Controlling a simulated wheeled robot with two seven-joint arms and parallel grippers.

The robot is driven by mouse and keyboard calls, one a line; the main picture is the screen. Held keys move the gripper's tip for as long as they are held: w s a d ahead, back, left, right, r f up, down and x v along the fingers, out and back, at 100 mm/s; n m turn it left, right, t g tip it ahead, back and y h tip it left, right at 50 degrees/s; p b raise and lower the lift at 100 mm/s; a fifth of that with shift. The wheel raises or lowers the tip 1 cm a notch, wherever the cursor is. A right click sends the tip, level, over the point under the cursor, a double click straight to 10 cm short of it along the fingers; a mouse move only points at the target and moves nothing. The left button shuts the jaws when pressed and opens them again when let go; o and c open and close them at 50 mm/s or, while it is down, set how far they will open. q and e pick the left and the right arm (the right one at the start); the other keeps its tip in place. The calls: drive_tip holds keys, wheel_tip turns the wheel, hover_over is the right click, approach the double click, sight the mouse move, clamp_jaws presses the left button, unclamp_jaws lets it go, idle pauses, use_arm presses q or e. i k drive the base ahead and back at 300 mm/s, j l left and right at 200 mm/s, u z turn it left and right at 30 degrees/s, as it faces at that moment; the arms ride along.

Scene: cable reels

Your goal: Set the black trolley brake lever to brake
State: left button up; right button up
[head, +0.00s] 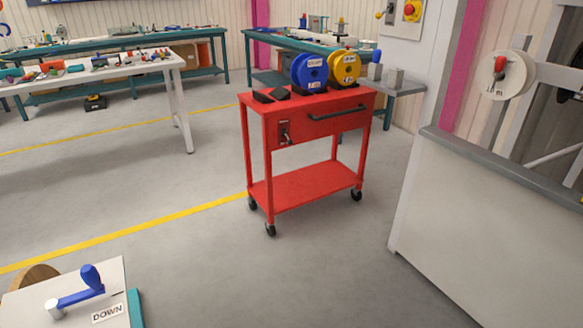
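The red trolley (312,185) stands on the grey floor in the middle of the head view, on black castors. The lever's setting is too small to read. A long black handle bar (338,120) is to the right of the lever on the same panel. Neither of my grippers is in view, and nothing touches the lever.
A blue reel (309,70) and a yellow reel (344,67) stand on the trolley top beside black blocks. A blue crank (80,288) marked DOWN is at the lower left. A grey-topped partition (480,225) stands at the right. Floor before the trolley is clear.

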sight(290, 142)
drive_tip(key=i+l, duration=0.15)
drive_tip(key=i, duration=0.65)
drive_tip(key=i+l+z, duration=0.1)
drive_tip(key=i, duration=0.7)
drive_tip(key=i+l, duration=0.15)
drive_tip(key=i, duration=0.65)
